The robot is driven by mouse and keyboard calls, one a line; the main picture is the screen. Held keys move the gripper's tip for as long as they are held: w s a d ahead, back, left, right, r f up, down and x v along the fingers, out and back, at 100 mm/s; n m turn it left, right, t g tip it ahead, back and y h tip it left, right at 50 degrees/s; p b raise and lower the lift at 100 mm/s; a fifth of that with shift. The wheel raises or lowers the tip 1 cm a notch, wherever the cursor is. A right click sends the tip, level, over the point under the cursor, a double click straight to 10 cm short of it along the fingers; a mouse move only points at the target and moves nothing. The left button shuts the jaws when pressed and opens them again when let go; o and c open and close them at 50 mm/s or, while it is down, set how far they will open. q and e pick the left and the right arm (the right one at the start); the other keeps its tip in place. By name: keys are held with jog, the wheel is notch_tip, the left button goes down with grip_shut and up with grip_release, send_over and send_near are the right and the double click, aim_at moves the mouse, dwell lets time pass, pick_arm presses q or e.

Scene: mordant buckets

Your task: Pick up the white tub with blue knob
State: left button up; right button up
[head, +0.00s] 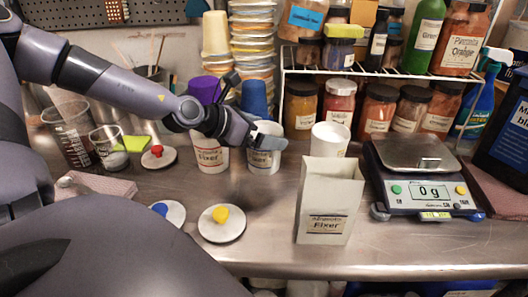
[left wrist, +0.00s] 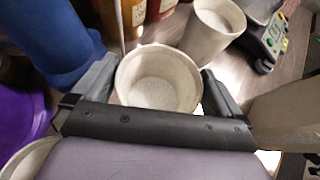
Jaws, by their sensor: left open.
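A white tub (head: 263,161) with dark bluish label print stands upright and open-topped on the steel bench. My left gripper (head: 258,138) is at its upper part; in the left wrist view the tub (left wrist: 158,88) sits between the two open fingers (left wrist: 158,68). I cannot tell whether a finger touches it. A blue knob (head: 160,209) sits on a round white lid (head: 174,214) lying on the bench, apart from the tub. Another white tub (head: 209,160), with red print, stands just left. A third white tub (head: 331,137) stands to the right. My right gripper is not in view.
Lids with a yellow knob (head: 221,214) and a red knob (head: 157,150) lie on the bench. A white Fixer box (head: 328,200) and a scale (head: 420,185) stand right. Purple (head: 204,90) and blue (head: 254,97) cups are behind.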

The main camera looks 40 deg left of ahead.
pick_arm(q)
jog(key=shift+w, duration=0.15)
jog(key=c, duration=1.1)
